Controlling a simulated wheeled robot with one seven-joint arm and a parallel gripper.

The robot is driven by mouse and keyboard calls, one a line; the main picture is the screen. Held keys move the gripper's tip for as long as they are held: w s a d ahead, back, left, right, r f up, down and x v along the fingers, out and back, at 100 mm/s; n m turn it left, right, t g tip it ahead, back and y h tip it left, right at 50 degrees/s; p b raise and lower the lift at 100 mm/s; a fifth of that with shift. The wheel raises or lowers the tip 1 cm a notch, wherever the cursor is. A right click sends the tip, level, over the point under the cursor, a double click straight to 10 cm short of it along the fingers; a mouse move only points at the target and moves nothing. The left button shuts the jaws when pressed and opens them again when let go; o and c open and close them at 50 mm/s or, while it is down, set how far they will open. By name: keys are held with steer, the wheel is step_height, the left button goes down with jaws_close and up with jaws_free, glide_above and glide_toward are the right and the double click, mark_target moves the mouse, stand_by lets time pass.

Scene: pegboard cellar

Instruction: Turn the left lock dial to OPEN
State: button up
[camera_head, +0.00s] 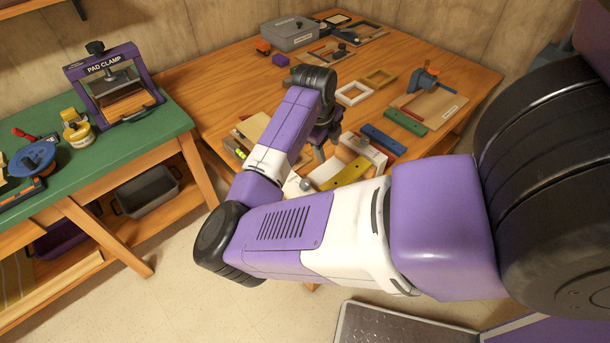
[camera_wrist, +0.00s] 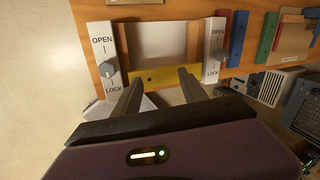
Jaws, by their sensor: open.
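The left lock dial (camera_wrist: 107,69) is a grey knob on a white plate (camera_wrist: 99,31) marked OPEN at the top and LOCK at the bottom. Which way its pointer faces is too small to tell. A similar white plate with the right lock dial (camera_wrist: 213,66) stands across a wooden tray; its LOCK end is partly hidden. A yellow bar (camera_wrist: 160,76) lies between the plates. My gripper (camera_wrist: 160,80) is open and empty, its fingertips over the bar, right of the left dial and not touching it. In the head view my gripper (camera_head: 323,143) hangs above the table.
Blue (camera_head: 384,138) and green (camera_head: 405,121) bars lie to the right of the plates. A small vise on a board (camera_head: 425,85) stands farther right. A grey box (camera_head: 290,33) is at the back. The green bench (camera_head: 100,150) with a pad clamp (camera_head: 110,85) stands left.

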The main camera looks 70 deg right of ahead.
mark_target(305, 183)
steer(key=w+a+y, duration=0.1)
steer(key=a, duration=0.1)
steer(key=w+a+m+y, duration=0.1)
steer(key=w+a, duration=0.1)
steer(key=w+a+m+t, duration=0.1)
steer(key=a, duration=0.1)
steer(key=shift+w+f+y, duration=0.2)
steer(key=shift+f+y, duration=0.1)
steer(key=shift+y, duration=0.1)
steer(key=shift+w+a+f, duration=0.15)
steer(key=shift+a+f, duration=0.05)
step_height(305, 183, down, 7)
steer(key=shift+f+p, duration=0.2)
steer(key=shift+p, duration=0.6)
steer(key=shift+c, duration=0.4)
jaws_close()
